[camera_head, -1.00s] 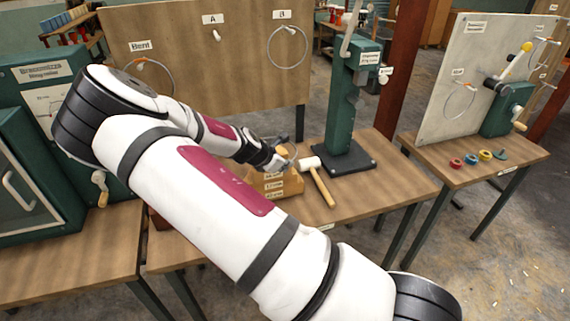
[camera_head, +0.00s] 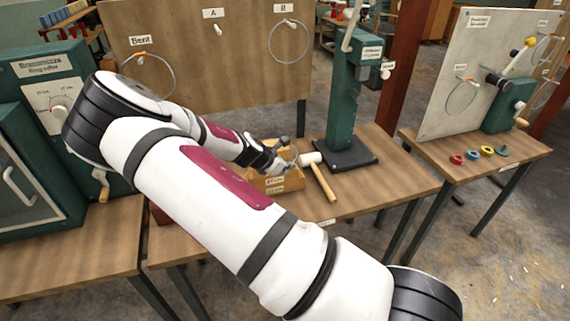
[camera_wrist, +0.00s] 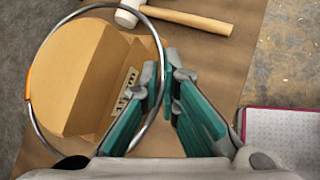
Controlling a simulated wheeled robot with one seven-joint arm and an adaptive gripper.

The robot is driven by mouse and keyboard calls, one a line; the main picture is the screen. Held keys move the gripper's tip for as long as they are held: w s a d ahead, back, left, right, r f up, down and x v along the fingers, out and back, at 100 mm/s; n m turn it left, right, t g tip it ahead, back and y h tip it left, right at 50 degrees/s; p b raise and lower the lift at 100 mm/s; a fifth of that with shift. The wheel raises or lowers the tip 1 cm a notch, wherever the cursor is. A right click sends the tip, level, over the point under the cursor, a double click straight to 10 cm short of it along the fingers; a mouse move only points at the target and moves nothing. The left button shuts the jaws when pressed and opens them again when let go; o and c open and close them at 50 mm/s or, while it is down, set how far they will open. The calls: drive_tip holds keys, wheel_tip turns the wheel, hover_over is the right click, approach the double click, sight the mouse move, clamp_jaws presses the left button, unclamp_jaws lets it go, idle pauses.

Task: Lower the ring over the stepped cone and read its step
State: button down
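The stepped wooden cone (camera_wrist: 80,75) fills the left of the wrist view, with a lettered label on its side. In the head view its labelled lower part (camera_head: 292,183) shows beyond my arm. A thin metal ring (camera_wrist: 47,137) with an orange mark at its left loops around most of the cone's outline in the wrist view. I cannot tell which step it is level with or whether it touches. My gripper (camera_wrist: 164,78) has its green-padded fingers closed on the ring's right side, beside the cone. In the head view my gripper (camera_head: 284,164) is partly hidden at the cone.
A mallet (camera_head: 320,178) lies on the table right of the cone. A green press (camera_head: 342,110) stands behind it. A board with hanging rings (camera_head: 289,42) stands at the back. The table's right end (camera_head: 395,180) is clear.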

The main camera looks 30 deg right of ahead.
drive_tip(key=shift+f, duration=0.35)
idle(0.3)
drive_tip(key=shift+f, duration=1.3)
drive_tip(key=shift+f, duration=0.15)
drive_tip(key=shift+f+b, duration=0.4)
drive_tip(key=shift+f, duration=0.95)
drive_tip(key=shift+f, duration=0.1)
drive_tip(key=shift+f, duration=0.6)
drive_tip(key=c, duration=1.8)
unclamp_jaws()
drive_tip(key=shift+o, duration=0.2)
drive_tip(key=o, duration=0.5)
